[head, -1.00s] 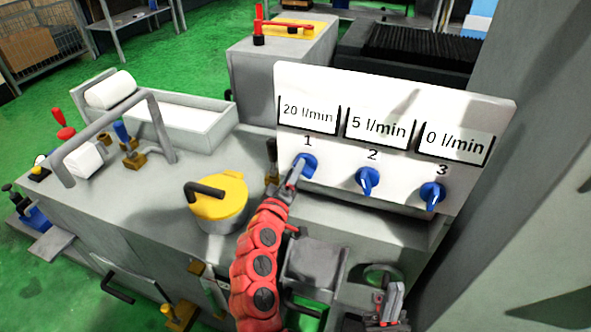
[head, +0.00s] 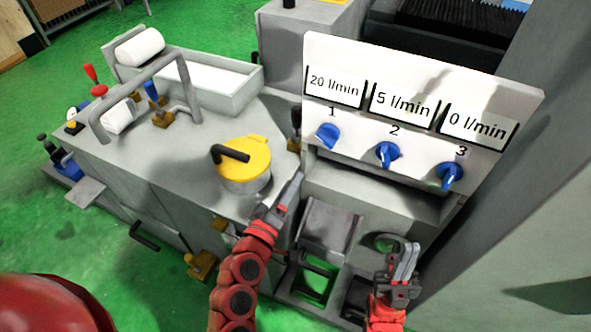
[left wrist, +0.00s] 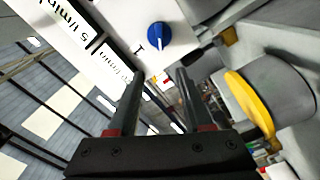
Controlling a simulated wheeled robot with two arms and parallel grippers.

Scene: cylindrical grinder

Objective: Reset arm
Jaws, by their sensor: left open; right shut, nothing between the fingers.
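My left arm is red, and its gripper (head: 293,188) is in front of the panel, below and left of knob 1, touching nothing that I can see. In the left wrist view the left gripper (left wrist: 157,82) is open and empty, with blue knob 1 (left wrist: 158,36) beyond its fingertips. My right gripper (head: 404,262) is at the lower right in the head view, shut and empty, pointing up. The white panel (head: 350,115) carries knob 1 (head: 327,136) under 20 l/min, knob 2 (head: 388,155) under 5 l/min and knob 3 (head: 450,177) under 0 l/min.
A yellow-lidded pot (head: 245,168) with a black handle stands on the grey machine, left of my left gripper. A grey bent tube handle (head: 140,88) and a white tray (head: 205,85) are further left. A grey wall (head: 520,220) rises at the right.

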